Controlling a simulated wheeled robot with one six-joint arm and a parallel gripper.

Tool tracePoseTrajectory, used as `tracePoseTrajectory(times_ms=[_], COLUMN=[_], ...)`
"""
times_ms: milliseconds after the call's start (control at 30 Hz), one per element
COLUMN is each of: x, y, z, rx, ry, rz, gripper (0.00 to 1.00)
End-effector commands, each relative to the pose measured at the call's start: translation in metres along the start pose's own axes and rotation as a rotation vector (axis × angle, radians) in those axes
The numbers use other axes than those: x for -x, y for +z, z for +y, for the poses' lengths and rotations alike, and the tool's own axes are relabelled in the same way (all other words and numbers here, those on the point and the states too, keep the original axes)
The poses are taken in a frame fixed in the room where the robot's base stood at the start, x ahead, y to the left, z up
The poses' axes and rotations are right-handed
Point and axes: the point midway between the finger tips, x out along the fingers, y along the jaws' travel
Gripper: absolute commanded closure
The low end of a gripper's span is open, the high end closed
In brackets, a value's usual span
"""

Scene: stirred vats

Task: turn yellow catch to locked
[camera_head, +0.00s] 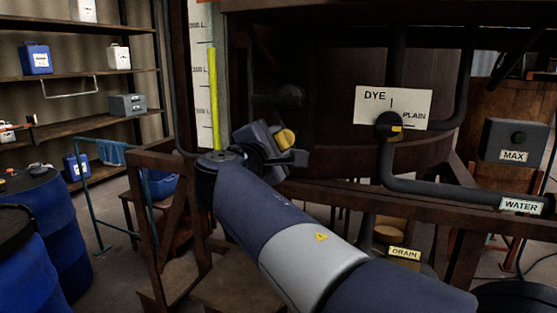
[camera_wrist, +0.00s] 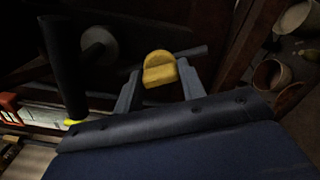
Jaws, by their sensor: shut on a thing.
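The yellow catch (camera_wrist: 159,70) is a small rounded knob between my gripper's fingertips in the wrist view. It also shows in the head view (camera_head: 285,138), just past the end of my arm. My gripper (camera_wrist: 158,78) has its two grey fingers on either side of the catch and is shut on it. In the head view my gripper (camera_head: 287,146) is partly hidden by my own wrist. No marking for the locked position is readable, and the catch's mount is dark and mostly hidden.
A large dark vat (camera_head: 330,130) stands behind the wooden rail (camera_head: 350,199). A MAX box (camera_head: 515,141) and pipes (camera_head: 440,192) are further right. Blue barrels (camera_head: 45,215) stand at left.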

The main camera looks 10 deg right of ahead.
Motion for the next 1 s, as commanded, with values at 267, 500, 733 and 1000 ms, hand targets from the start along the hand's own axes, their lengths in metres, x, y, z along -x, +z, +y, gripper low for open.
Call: tracePoseTrajectory(times_ms=[267,500,733,1000], x=[0.0,-0.0001,-0.0001,-0.0002], y=[-0.0027,-0.0021,-0.0015,-0.0009], z=[-0.0054,-0.0042,-0.0029,-0.0018], rx=[-0.241,-0.393,-0.474,-0.503], ry=[-0.001,-0.002,-0.002,-0.002], rz=[0.0,0.0,0.0,0.0], gripper=[0.85,0.85,0.85,0.85])
